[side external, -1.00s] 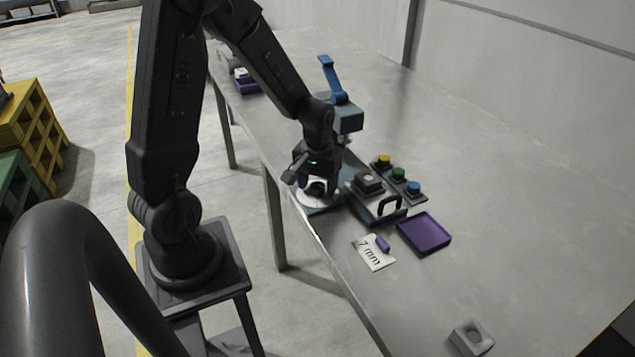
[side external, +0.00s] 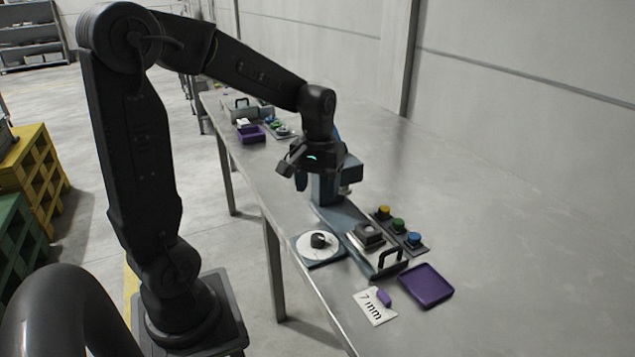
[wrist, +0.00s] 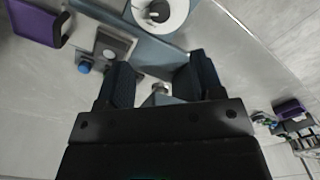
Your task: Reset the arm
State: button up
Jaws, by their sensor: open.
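My gripper (side external: 301,181) is raised above the table beside the teal press-like machine (side external: 326,188). In the wrist view its two dark fingers (wrist: 160,85) are apart with nothing held between them. The round white dial with a black knob (side external: 319,243) lies on the table below and in front of the gripper, apart from it. The dial also shows at the top of the wrist view (wrist: 172,10). The gripper and forearm hide part of the machine's upper body and its blue lever.
On the table (side external: 470,210) are yellow, green and blue buttons (side external: 398,226), a black handle (side external: 390,260), a purple tray (side external: 426,286) and a "7 mm" card (side external: 374,308) with a small purple piece (side external: 384,298). Another purple tray (side external: 251,135) stands farther back. The table's right side is clear.

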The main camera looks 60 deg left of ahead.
jog(key=shift+r, duration=0.3)
jog(key=s+d+r+m+t, duration=0.2)
jog(key=s+d+r+m, duration=0.1)
jog(key=s+d+m, duration=0.1)
jog(key=s+d+r+m+t, duration=0.3)
jog(key=s+d, duration=0.3)
jog(key=d, duration=0.3)
jog(key=shift+s+d+m+t, duration=0.2)
jog(key=shift+m+t, duration=0.1)
jog(key=shift+m, duration=0.3)
